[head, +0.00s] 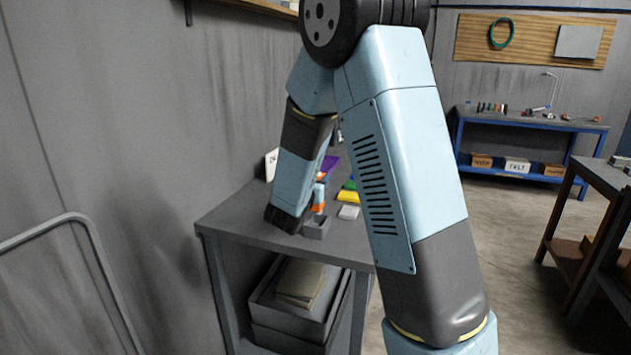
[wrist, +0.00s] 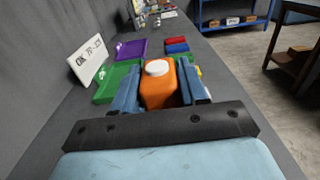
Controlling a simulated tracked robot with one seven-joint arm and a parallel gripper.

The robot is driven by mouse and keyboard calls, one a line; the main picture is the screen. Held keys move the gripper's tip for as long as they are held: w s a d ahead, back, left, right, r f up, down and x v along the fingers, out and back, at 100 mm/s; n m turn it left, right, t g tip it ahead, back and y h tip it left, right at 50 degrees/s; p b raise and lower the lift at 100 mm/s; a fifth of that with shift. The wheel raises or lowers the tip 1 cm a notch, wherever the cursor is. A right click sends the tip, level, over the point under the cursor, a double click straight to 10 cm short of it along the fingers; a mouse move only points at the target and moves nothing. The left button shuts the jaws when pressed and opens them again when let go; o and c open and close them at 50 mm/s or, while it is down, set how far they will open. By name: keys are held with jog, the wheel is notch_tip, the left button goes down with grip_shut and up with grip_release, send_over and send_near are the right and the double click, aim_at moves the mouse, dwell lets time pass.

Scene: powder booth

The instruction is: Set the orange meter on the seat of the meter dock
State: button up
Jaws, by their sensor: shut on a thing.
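The orange meter (wrist: 158,92) is a block with a round white knob (wrist: 157,67), seen in the wrist view between the two blue fingers of my gripper (wrist: 160,82). The fingers are shut on its sides. In the head view a small part of the orange meter (head: 318,208) shows at my gripper (head: 319,195), above the grey bench. A small grey box-like holder (head: 316,228), which looks like the meter dock, stands just below it. I cannot tell whether the meter touches it. My arm hides part of the area, and the holder is not clear in the wrist view.
A purple tray (wrist: 131,50), a green tray (wrist: 112,86) and a white lettered sign (wrist: 88,62) stand along the wall side. Red and blue blocks (wrist: 177,45) lie beyond the meter. A small light grey piece (head: 349,212) lies right of the holder.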

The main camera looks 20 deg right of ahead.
jog(key=shift+f, duration=0.2)
jog(key=shift+w+f, duration=0.1)
jog(key=shift+f, duration=1.2)
jog(key=shift+s+a+f, duration=0.1)
jog(key=shift+s, duration=0.1)
jog(key=shift+f, duration=1.3)
dwell(1.2)
jog(key=o, duration=1.3)
jog(key=shift+o, duration=0.2)
